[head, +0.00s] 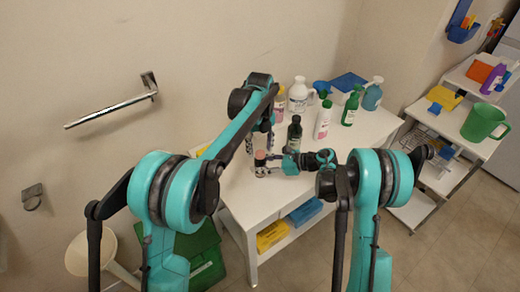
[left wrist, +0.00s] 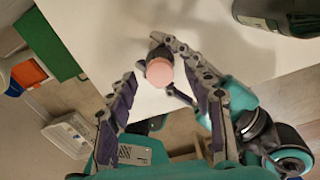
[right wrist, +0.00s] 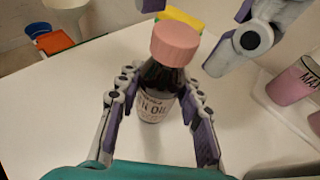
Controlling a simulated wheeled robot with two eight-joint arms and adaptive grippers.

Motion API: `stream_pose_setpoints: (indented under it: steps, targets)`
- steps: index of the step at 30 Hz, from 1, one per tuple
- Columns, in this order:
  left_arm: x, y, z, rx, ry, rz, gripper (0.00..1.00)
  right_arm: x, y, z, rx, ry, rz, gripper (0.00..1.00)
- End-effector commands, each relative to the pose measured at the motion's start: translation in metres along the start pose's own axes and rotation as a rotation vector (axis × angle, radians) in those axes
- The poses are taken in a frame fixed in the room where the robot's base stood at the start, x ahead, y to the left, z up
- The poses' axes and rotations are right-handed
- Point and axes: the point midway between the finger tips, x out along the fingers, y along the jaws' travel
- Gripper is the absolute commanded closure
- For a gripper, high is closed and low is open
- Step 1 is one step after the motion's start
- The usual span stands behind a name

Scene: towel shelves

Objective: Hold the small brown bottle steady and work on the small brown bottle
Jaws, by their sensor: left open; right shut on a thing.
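The small brown bottle (right wrist: 155,102) stands upright near the table's front left, with a pale label and a pink cap (right wrist: 175,43). In the head view the bottle (head: 260,169) is small. My right gripper (right wrist: 161,88) is shut on the bottle's body from the side, its fingers on either side of the label. My left gripper (left wrist: 170,76) points down from above the bottle. It is open, with its fingers spread to either side of the pink cap (left wrist: 159,72), apparently clear of it. The left gripper's fingers also show at the top of the right wrist view.
A black bottle (head: 294,133) stands just behind my right gripper. Several more bottles, including a white jug (head: 299,94) and a green bottle (head: 350,107), stand farther back on the white table (head: 238,192). A cart with a green pitcher (head: 483,121) is at the right.

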Motion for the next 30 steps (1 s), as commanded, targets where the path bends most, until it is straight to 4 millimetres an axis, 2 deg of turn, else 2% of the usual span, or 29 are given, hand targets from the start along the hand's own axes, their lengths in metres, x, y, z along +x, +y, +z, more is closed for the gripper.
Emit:
stream_pose_setpoints:
  steps: [9,15,21,28,29,30]
  targets:
    - [-0.065,0.000,0.000,0.000,0.000,0.000,0.48,0.000,0.000,-0.001,0.000,0.001,0.000,1.00]
    - [-0.097,0.000,0.000,0.000,0.000,0.000,0.48,0.000,0.000,0.000,0.000,0.001,0.000,1.00]
    - [-0.110,0.000,0.000,0.001,0.000,0.000,0.48,0.000,0.000,0.000,0.000,0.001,0.000,1.00]
    - [-0.110,0.000,0.000,0.001,0.000,0.000,0.48,0.000,0.000,0.000,0.000,0.001,0.000,1.00]
    - [-0.110,0.000,0.000,0.001,0.000,0.000,0.48,0.000,0.000,0.000,0.000,0.001,0.000,0.61]
    - [-0.110,0.000,0.000,0.001,0.000,0.000,0.48,0.000,0.000,0.000,0.000,0.001,0.000,0.51]
